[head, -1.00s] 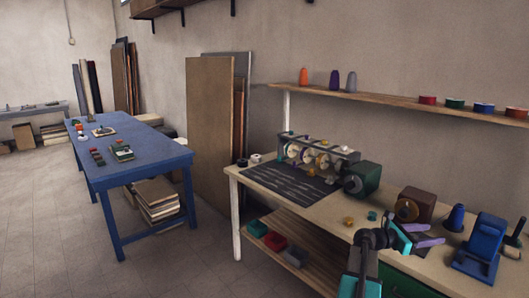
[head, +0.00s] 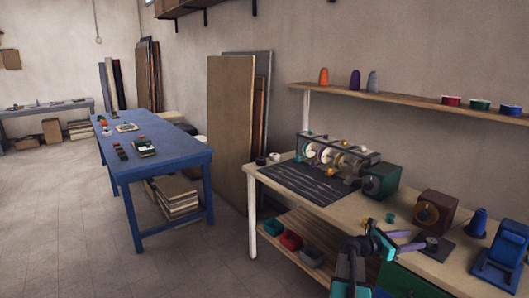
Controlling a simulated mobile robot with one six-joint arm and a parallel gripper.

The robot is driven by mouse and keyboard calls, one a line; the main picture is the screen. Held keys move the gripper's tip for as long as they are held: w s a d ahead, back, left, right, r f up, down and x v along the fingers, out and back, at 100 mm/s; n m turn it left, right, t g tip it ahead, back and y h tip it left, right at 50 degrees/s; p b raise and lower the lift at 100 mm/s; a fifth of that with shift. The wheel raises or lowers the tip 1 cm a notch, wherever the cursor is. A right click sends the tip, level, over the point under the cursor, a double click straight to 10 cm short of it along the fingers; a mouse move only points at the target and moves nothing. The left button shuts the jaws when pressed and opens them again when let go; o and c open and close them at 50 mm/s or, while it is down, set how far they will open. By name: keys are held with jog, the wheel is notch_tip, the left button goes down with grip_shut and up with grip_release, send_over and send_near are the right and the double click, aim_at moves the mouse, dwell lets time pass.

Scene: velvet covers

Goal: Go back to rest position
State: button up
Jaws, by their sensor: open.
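My gripper (head: 418,240) shows at the lower right of the head view. Its two purple fingers point right and are apart, with nothing seen between them. It is over the front part of the wooden workbench (head: 345,208), near a small dark spool stand (head: 432,246). Part of my dark and teal arm shows below it at the bottom edge.
On the bench are a winding machine (head: 340,155), a brown box-shaped device (head: 435,210), a blue cone (head: 477,222) and a blue stand (head: 500,252). A blue table (head: 168,158) stands to the left. The floor (head: 80,225) at front left is clear.

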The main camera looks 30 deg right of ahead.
jog(key=w+a+f+n+t+y+b, duration=0.1)
jog(key=w+a+f+n+t, duration=0.15)
jog(key=w+a+f, duration=0.85)
jog(key=w+a+f+n+t+y+b, duration=0.1)
jog(key=w+a+f+n+t+y, duration=0.15)
jog(key=w+a+f, duration=0.85)
jog(key=s+a+f+m+y, duration=0.1)
jog(key=s+a+f+y, duration=0.15)
jog(key=a+f, duration=0.75)
jog(key=s+a+f+m+y, duration=0.15)
jog(key=s+a+f, duration=0.25)
jog(key=a+f, duration=0.65)
jog(key=s+a+f+m+g+y, duration=0.1)
jog(key=s+a+m, duration=0.4)
jog(key=a, duration=0.5)
jog(key=s+a+f+m+g+y+b, duration=0.1)
jog(key=s+a+f+m+y, duration=0.3)
jog(key=a, duration=0.5)
jog(key=s+a+f+m+g+y, duration=0.2)
jog(key=s+a+f+m+y, duration=0.1)
jog(key=s+a+m, duration=0.4)
jog(key=shift+s+a+f+m+b, duration=0.35)
jog(key=shift+s+a+f, duration=0.2)
jog(key=shift+s+a, duration=1.05)
jog(key=shift+w+a, duration=0.2)
jog(key=shift+w, duration=0.05)
